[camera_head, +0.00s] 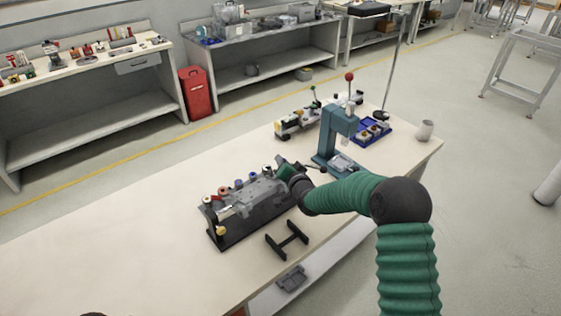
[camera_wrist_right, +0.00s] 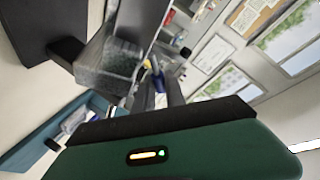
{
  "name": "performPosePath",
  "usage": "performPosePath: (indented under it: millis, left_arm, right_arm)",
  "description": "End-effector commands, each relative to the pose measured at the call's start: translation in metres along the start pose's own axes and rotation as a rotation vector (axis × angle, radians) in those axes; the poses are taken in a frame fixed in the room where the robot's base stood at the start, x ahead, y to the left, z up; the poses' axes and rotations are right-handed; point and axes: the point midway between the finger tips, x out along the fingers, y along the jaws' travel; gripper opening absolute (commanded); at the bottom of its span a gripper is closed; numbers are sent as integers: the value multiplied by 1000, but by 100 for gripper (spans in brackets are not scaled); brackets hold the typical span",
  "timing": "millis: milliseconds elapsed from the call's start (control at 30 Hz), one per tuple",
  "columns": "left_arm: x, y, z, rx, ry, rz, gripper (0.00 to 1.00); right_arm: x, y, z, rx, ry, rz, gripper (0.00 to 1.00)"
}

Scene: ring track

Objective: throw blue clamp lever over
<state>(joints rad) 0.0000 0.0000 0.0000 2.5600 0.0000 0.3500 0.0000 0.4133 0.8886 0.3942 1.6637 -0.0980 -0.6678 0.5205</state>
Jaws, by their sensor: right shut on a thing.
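A grey clamp fixture on a dark base (camera_head: 222,236) stands on the table, with a row of small coloured knobs along its far side. One knob in the row looks blue (camera_head: 253,177). My right gripper (camera_head: 284,168) is at the right end of this fixture, low over it. In the right wrist view, my right gripper (camera_wrist_right: 158,78) is closed around a slim blue lever (camera_wrist_right: 158,84) with a yellowish part near its end. The lever's base is hidden behind the gripper body. My left gripper does not show.
A teal press (camera_head: 333,138) with a red-knobbed lever stands just beyond my right gripper. A black H-shaped stand (camera_head: 287,240) lies near the front edge. The table's left side is bare.

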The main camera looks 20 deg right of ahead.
Motion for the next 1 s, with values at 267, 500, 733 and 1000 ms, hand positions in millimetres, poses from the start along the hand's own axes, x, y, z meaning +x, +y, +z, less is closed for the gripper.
performPosePath:
  millis: [267, 500, 733, 1000]
  left_arm:
    - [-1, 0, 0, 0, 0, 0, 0]
    - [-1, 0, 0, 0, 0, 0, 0]
    - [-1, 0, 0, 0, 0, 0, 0]
    - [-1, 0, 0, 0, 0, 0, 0]
  right_arm:
    - [0, 6, 2, 76, -20, 28, 0]
    - [0, 8, 2, 91, -23, 33, 0]
    - [0, 8, 3, 90, -23, 34, 0]
    - [1, 8, 2, 89, -21, 33, 37]
